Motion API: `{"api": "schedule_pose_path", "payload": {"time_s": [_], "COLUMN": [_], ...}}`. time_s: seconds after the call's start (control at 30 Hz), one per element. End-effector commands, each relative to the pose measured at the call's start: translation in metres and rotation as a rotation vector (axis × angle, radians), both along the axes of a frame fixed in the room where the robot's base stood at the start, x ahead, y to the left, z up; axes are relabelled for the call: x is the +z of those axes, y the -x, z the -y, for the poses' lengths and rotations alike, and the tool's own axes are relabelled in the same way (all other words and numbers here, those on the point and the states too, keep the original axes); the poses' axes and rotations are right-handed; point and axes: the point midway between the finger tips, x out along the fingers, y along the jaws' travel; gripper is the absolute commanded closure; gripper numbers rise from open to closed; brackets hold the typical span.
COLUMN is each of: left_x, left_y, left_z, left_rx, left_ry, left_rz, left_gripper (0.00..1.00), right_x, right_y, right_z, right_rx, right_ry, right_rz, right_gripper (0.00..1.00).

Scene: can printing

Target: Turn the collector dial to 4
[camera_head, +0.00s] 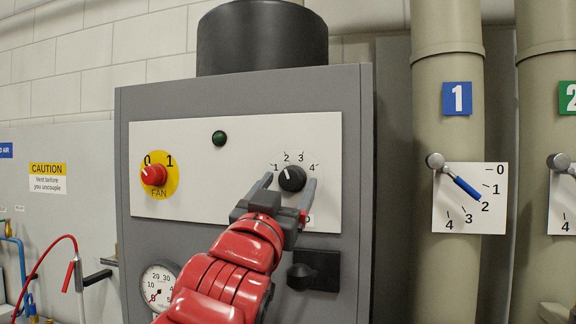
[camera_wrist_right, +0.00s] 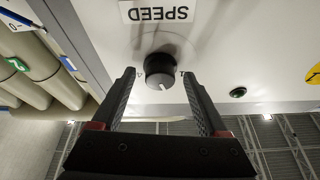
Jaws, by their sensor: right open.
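The collector dial (camera_head: 292,178) is a round black knob on the white panel (camera_head: 228,132) of the grey cabinet, with the numbers 1 to 4 in an arc above it. In the right wrist view the dial (camera_wrist_right: 159,70) appears upside down, and its pale mark points roughly toward the top of the scale, near 2. My right gripper (camera_head: 289,181) is open, with one finger on each side of the dial. The fingers (camera_wrist_right: 158,75) show gaps to the knob in the wrist view. The lettering below the dial is mostly hidden in the head view; the wrist view shows SPEED.
A red fan knob (camera_head: 153,175) on a yellow plate and a green button (camera_head: 219,137) share the panel. A black latch (camera_head: 301,277) and a pressure gauge (camera_head: 159,286) sit lower. A blue-handled valve (camera_head: 461,184) is on the pipe at right.

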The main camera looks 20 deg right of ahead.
Motion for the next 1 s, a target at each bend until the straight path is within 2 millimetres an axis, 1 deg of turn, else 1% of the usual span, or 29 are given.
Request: {"api": "schedule_pose_path", "payload": {"time_s": [0.07,0.37,0.47,0.5,0.57,0.7,0.8,0.93,1.0], "left_x": [0.0047,0.0043,0.0043,0.0043,0.0043,0.0043,0.0043,0.001,-0.0044], "left_y": [0.0,0.0,0.0001,0.0,0.0,0.0001,0.0,-0.0001,0.0], "left_z": [0.0,0.0,0.0,0.0,0.0,0.0,0.0,0.0001,0.0], "left_rx": [0.0,0.0,0.0,0.0,0.0,0.0,0.0,0.0,0.0], "left_ry": [0.0,0.0,0.0,0.0,0.0,0.0,0.0,0.0,0.0], "left_rz": [0.0,0.0,0.0,0.0,0.0,0.0,0.0,0.0,0.0], "left_gripper": [1.0,1.0,1.0,1.0,1.0,1.0,1.0,1.0,1.0], "right_x": [0.003,0.002,0.002,0.002,0.002,0.0021,0.0021,0.001,-0.0006], "right_y": [-0.0037,-0.0052,-0.0052,-0.0051,-0.0052,-0.005,-0.0051,-0.005,-0.005], "right_z": [0.0026,0.004,0.0038,0.0039,0.0038,0.0037,0.0037,0.0035,0.0034], "right_rx": [0.0,0.0,0.0,0.0,0.0,0.0,0.0,0.0,-0.002], "right_ry": [0.0,0.0,0.0,0.0,0.0,0.001,0.001,-0.002,-0.007], "right_rz": [-0.001,0.0,0.0,0.0,0.0,0.001,0.001,0.003,0.008], "right_gripper": [0.23,0.23,0.4,0.47,0.57,0.83,0.99,0.99,0.99]}}
